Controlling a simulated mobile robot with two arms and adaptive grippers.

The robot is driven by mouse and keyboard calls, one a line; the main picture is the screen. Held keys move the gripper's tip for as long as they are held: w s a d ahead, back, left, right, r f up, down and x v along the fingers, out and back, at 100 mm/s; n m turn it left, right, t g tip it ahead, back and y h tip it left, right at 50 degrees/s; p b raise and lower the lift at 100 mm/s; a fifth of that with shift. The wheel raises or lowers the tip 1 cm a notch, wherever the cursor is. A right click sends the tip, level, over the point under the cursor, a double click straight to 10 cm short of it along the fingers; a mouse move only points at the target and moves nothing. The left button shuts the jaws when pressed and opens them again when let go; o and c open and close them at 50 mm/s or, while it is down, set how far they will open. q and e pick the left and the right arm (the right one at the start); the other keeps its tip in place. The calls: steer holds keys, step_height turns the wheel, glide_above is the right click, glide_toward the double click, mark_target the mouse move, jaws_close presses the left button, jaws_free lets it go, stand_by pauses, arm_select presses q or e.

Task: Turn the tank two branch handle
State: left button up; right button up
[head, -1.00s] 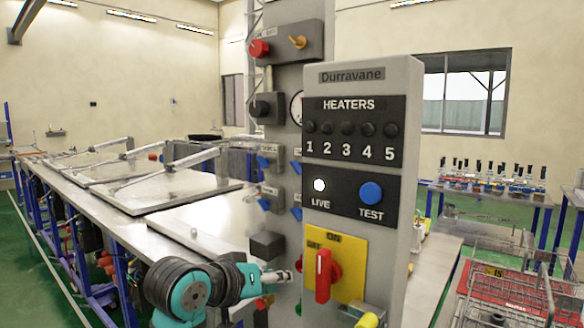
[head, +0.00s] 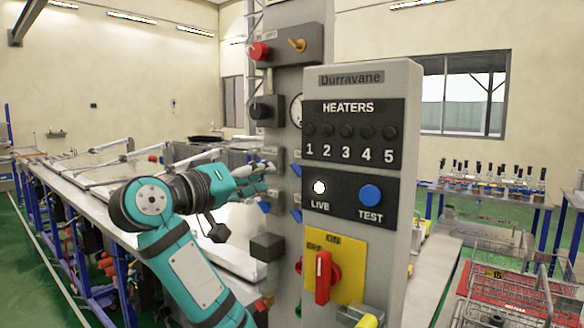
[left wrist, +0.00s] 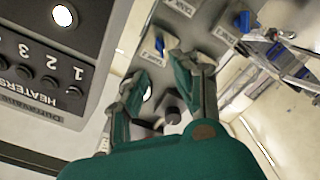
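Small blue branch handles sit in two columns on the grey column behind the heater panel. In the head view a lower-left handle (head: 264,206) and a lower-right handle (head: 296,215) show; the upper-left one is hidden behind my gripper. Their labels are too small to read there. My left gripper (head: 268,169) is in front of the upper-left valve. In the left wrist view its fingers (left wrist: 160,66) are apart, with nothing between them. One blue handle (left wrist: 160,45) shows just beyond the fingertips and another (left wrist: 244,21) lies further right. I cannot tell whether a finger touches a handle. My right gripper is out of view.
The heater panel (head: 403,180) stands close on the right, with a red switch (head: 323,277) on a yellow plate. A black knob (head: 266,109) and a red button (head: 259,51) sit above the valves. A dark block (head: 267,247) sticks out below. Lidded tanks line the left.

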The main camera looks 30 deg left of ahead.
mark_target(293, 169)
arm_select(q)
steer(key=w, duration=0.3)
steer(key=w+p, duration=0.1)
steer(key=w, duration=0.2)
steer(key=w+p, duration=0.1)
steer(key=w, duration=0.2)
steer(key=shift+w+d, duration=0.2)
steer(key=shift+d, duration=0.1)
steer(key=shift+w, duration=0.4)
jaws_close()
